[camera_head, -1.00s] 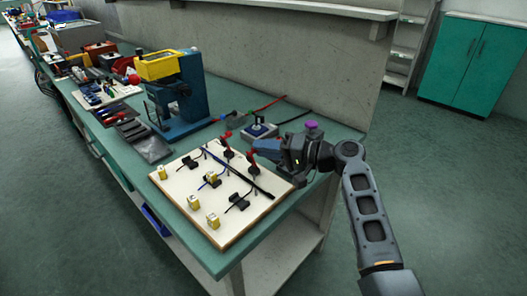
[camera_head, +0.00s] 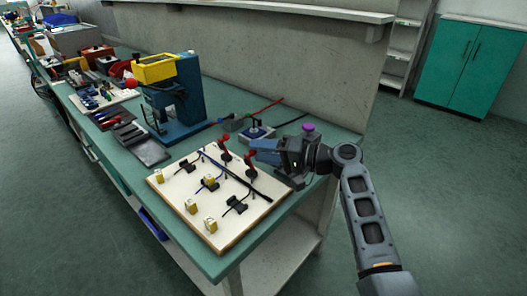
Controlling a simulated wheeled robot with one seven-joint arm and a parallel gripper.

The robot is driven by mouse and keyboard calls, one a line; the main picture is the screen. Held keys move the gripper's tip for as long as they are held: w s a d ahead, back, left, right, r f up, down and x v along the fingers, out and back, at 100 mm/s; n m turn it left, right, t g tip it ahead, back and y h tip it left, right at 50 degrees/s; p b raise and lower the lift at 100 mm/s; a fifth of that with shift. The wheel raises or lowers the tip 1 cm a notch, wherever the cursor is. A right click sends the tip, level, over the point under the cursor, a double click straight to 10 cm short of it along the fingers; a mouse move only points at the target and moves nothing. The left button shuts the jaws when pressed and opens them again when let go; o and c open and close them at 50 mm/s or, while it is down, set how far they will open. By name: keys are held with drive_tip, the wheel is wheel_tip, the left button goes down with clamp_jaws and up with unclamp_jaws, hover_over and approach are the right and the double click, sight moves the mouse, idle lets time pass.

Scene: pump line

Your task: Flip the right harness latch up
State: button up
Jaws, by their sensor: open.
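The harness board (camera_head: 175,190) is a pale flat panel lying on the green bench, with dark cable runs across it. The left latch (camera_head: 224,155) is in clear view. The right latch (camera_head: 249,160) is close beside my gripper, its lower part on the board.
Several small yellow-and-white blocks (camera_head: 191,206) sit on the board's near side. A blue press with a yellow top (camera_head: 175,95) stands behind it on the left. A small joystick box (camera_head: 256,133) is behind my gripper. The wall (camera_head: 290,60) bounds the bench.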

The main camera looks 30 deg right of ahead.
drive_tip(key=v, duration=0.7)
drive_tip(key=shift+s+d+b, duration=0.3)
drive_tip(key=shift+b, duration=0.1)
drive_tip(key=shift+d, duration=0.1)
